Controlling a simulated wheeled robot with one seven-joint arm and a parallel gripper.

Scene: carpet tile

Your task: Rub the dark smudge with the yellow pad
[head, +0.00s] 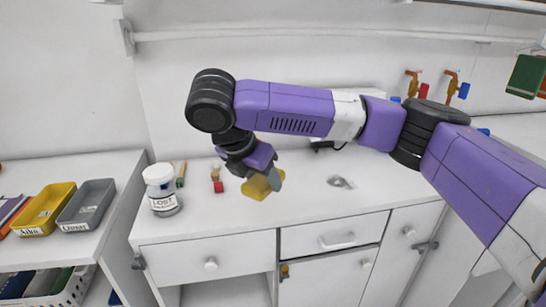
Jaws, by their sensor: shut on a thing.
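The yellow pad (254,189) is in the head view, at the front middle of the white worktop. My gripper (270,178) reaches down from the purple arm and is shut on the pad, with a grey finger showing at its right side. The pad is low over the worktop; I cannot tell whether it touches the surface. A small grey patch (340,182) lies on the worktop to the right of the pad. I cannot tell whether it is the dark smudge or an object. Any mark under the pad is hidden.
A white jar labelled LOST (162,190) stands left of the pad. Small items, one with a red base (218,186), stand between them. A yellow tray (45,208) and a grey tray (87,205) are at far left. The worktop around the grey patch is clear.

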